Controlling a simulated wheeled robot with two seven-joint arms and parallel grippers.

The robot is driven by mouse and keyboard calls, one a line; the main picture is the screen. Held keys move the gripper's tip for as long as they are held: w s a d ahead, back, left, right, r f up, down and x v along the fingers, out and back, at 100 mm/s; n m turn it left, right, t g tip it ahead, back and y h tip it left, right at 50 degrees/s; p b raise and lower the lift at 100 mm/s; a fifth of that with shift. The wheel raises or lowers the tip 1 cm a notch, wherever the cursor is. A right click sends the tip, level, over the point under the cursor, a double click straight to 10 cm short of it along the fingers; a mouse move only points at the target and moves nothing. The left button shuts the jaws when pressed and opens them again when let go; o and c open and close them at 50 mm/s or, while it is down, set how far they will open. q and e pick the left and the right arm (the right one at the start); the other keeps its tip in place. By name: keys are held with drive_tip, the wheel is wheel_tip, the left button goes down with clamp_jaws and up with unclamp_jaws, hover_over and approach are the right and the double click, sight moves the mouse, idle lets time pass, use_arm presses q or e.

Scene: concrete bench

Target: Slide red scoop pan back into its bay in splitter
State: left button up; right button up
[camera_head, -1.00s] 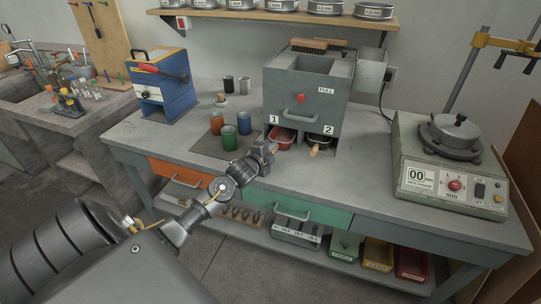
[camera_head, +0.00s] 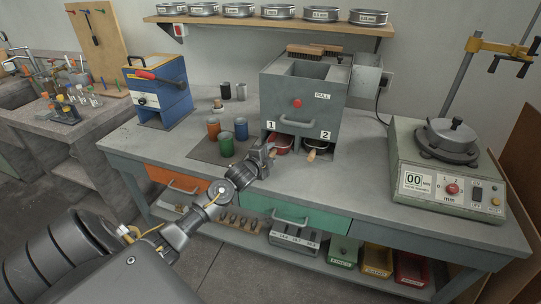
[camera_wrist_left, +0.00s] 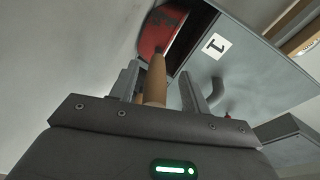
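The grey splitter (camera_head: 302,100) stands on the bench, with two bays at its foot labelled 1 and 2. The red scoop pan (camera_head: 284,145) is at the bay under label 1, its front end showing at the opening. It also shows in the left wrist view (camera_wrist_left: 160,30) beside label 1. My left gripper (camera_head: 265,157) is in front of that bay. In the left wrist view its fingers (camera_wrist_left: 160,88) stand on either side of the pan's wooden handle (camera_wrist_left: 154,78), with gaps visible on both sides. My right gripper is out of view.
A second pan with a wooden handle (camera_head: 311,155) is in bay 2, close to the right of my gripper. Several coloured cups (camera_head: 227,144) stand on a dark mat to the left. A sieve shaker (camera_head: 446,170) is at the right. Bare bench lies between shaker and splitter.

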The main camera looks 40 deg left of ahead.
use_arm(q)
drive_tip(key=shift+f, duration=0.1)
drive_tip(key=v, duration=1.1)
drive_tip(key=shift+w+b, duration=0.1)
drive_tip(key=shift+b, duration=0.3)
